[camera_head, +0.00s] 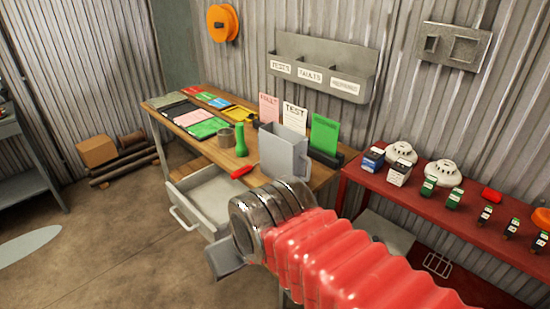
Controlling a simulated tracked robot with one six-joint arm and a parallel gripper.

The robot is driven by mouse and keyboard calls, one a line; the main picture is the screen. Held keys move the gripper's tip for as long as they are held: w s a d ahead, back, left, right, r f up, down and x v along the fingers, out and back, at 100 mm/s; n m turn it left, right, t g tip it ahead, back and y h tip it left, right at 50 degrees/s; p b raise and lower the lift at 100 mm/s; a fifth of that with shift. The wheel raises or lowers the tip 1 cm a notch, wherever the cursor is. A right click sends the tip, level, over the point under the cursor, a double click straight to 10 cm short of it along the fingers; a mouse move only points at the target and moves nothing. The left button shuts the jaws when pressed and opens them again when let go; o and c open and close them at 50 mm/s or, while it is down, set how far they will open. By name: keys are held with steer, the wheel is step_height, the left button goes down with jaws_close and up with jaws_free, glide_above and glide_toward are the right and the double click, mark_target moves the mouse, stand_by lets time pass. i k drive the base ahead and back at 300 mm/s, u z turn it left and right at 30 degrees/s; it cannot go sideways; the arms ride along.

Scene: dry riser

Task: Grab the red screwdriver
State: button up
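The red screwdriver (242,171) lies on the wooden workbench (222,158), at its front edge above the open drawer. Only its red handle shows clearly; I cannot make out a shaft. My gripper (243,200) is at the end of my red ribbed arm, nearer the camera than the screwdriver. Its grey jaws show wide apart on either side of the metal wrist, one at upper right and one at lower left. I see nothing between them. In this view the screwdriver appears just past the wrist, between the jaws' directions; the exact distance is unclear.
The open grey drawer (205,197) juts out below the bench. A green bottle-like item (241,140), a cup (225,138) and coloured cards (207,128) stand or lie on the bench. A red table (480,228) with detectors and small boxes is at right.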

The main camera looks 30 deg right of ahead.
mark_target(242, 172)
steer(key=u, duration=0.25)
steer(key=i, duration=0.55)
steer(key=u, duration=0.65)
steer(key=i, duration=0.55)
steer(key=u, duration=0.25)
